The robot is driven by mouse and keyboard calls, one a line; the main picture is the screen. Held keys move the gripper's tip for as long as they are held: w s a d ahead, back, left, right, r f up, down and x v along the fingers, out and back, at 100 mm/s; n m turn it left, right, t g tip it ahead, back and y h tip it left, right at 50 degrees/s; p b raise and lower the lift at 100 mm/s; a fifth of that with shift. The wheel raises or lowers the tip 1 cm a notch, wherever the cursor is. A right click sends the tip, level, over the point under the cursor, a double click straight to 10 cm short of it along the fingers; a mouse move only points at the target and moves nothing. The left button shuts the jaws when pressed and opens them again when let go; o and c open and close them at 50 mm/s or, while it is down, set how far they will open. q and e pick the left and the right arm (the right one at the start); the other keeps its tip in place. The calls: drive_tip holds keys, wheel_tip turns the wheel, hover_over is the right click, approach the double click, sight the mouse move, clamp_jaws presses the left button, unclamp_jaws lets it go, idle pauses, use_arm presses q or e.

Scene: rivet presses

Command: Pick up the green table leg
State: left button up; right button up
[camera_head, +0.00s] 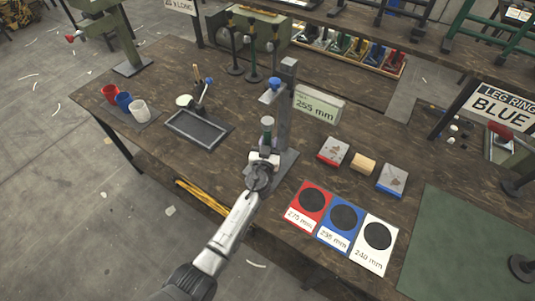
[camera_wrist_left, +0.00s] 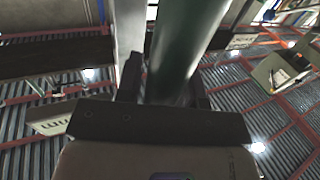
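A dark green table leg (camera_head: 267,130) stands roughly upright at the grey rivet press (camera_head: 284,110), in front of its column and below its blue knob (camera_head: 275,83). My left gripper (camera_head: 264,157) is around the leg's lower visible part. In the left wrist view the leg (camera_wrist_left: 186,45) runs between the two dark fingers (camera_wrist_left: 168,95), which appear to touch it on both sides. The leg's lower end is hidden by the gripper. My right gripper is not in view.
Red, blue and white mats (camera_head: 325,237) lie front right, with small boxes (camera_head: 332,152) behind them. A "255 mm" sign (camera_head: 318,104) stands right of the press. A tray (camera_head: 198,129) and cups (camera_head: 124,101) are to the left. A green mat (camera_head: 465,250) covers the right side.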

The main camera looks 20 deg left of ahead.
use_arm(q)
clamp_jaws()
